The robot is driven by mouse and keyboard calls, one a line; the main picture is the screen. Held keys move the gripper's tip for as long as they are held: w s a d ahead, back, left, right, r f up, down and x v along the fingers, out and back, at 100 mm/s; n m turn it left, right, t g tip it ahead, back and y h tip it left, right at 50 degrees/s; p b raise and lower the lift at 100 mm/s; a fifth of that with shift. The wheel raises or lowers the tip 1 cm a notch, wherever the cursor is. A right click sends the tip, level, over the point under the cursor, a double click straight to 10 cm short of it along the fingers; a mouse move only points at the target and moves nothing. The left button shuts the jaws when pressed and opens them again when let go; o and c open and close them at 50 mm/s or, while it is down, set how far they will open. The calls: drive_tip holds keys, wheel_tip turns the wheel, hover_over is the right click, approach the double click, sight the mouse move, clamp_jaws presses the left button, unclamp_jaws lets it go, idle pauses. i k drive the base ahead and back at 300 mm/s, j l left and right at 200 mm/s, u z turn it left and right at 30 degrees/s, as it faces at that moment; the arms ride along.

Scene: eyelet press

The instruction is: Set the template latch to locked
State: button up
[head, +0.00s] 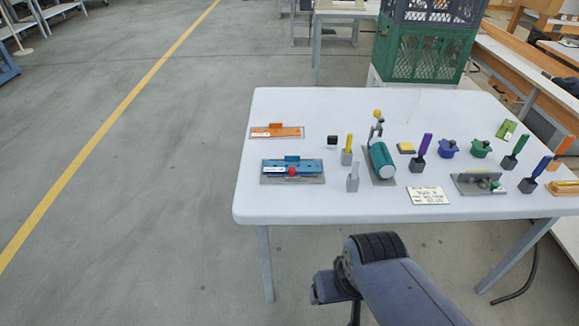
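On the white table, a blue block (308,166) sits on a grey plate at the left, with a red knob (292,170) at its front beside a pale label strip. A grey plate with a small lever (479,183) and a green knob stands at the right. No readable label shows which of these is the template latch, and the locked or unlocked position is too small to tell. My arm shows at the bottom, in front of the table and apart from everything on it. My gripper's fingers are not in view.
An orange block (276,131) on a plate lies behind the blue one. A teal roller with an upright lever (381,160), several coloured handles in grey blocks, two lidded pots and a written card (428,195) crowd the middle and right. The table's front left (290,205) is clear.

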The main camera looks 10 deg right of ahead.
sight(292, 170)
drive_tip(key=i+l+u, duration=0.15)
drive_tip(key=i, duration=0.3)
drive_tip(key=i+l+u, duration=0.1)
drive_tip(key=i+l, duration=0.15)
drive_tip(key=i, duration=0.2)
